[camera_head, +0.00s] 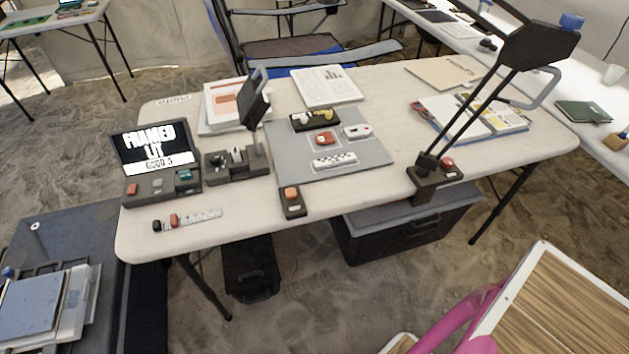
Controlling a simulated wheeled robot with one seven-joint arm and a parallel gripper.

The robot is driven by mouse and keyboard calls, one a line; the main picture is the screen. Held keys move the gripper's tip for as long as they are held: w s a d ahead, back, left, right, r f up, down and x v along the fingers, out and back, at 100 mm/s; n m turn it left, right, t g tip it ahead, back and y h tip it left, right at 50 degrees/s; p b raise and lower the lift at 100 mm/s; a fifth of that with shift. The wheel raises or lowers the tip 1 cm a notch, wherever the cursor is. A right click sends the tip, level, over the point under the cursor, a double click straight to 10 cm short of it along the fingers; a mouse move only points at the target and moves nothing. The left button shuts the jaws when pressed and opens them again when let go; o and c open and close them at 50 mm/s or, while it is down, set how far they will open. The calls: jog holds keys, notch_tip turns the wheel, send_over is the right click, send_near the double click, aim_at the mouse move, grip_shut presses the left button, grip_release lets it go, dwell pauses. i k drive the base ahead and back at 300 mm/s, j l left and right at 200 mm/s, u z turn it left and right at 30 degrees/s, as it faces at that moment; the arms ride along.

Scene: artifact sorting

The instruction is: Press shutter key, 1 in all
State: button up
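Several keys sit on the white table (395,95), and their labels are too small to read, so I cannot tell which one is the shutter key. A small dark box with an orange-red key (291,193) stands at the table's front edge. A dark console below the lit screen (155,146) has a red key (132,189), a grey key (157,182) and a teal key (184,175). The screen reads "FRAMED" in large white letters with more text below. Another red key (447,162) sits on the lamp's base. My gripper is not in view.
A grey mat (365,158) holds small artifacts in the table's middle. A tilted device on a stand (256,98) and a tall lamp (537,47) rise above the table. A scale strip (205,216) lies at front left. A wood-slatted, pink-framed piece (565,305) fills the lower right.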

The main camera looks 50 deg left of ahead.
aim_at(290, 193)
jog(key=u, duration=2.4)
